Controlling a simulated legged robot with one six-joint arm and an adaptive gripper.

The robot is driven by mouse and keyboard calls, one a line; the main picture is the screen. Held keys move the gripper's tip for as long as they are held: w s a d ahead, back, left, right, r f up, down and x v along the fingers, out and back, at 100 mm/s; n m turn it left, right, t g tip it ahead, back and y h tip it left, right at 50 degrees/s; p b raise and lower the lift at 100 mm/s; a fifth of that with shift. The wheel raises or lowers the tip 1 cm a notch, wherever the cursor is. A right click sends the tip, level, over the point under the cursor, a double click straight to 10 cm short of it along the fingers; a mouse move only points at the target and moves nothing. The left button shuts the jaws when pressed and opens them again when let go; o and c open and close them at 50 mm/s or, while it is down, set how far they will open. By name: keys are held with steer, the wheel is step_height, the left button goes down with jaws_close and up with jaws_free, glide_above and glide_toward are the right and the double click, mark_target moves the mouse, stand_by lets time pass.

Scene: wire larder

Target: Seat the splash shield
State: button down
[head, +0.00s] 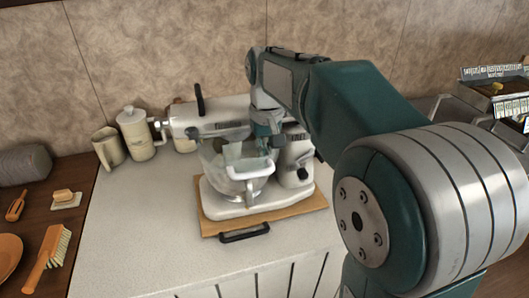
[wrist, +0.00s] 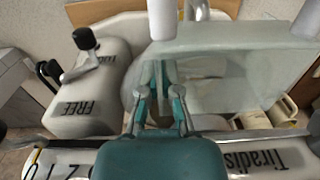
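The stand mixer (head: 296,160) is white and stands on a wooden board with its bowl (head: 232,187) at the front. The splash shield (head: 226,150) is pale and see-through, at the bowl's top beneath the mixer head. It spreads right of my fingers in the wrist view (wrist: 225,65). My gripper (head: 264,143) points down beside the mixer head. Its fingers (wrist: 159,80) are close together at the shield's left end and appear shut on it. The exact contact is hard to see, and I cannot tell whether the shield touches the bowl rim.
A lever with a black knob (wrist: 85,38) sits by the FREE and LOCK marks. The board (head: 290,206) has a black front handle (head: 244,233). A mug (head: 108,147) and a lidded jar (head: 136,133) stand behind left. A brush (head: 50,255) lies left. The counter's left front is clear.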

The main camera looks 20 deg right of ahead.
steer(key=c, duration=1.2)
jaws_free()
steer(key=shift+s, duration=0.45)
steer(key=shift+s, duration=0.7)
jaws_close()
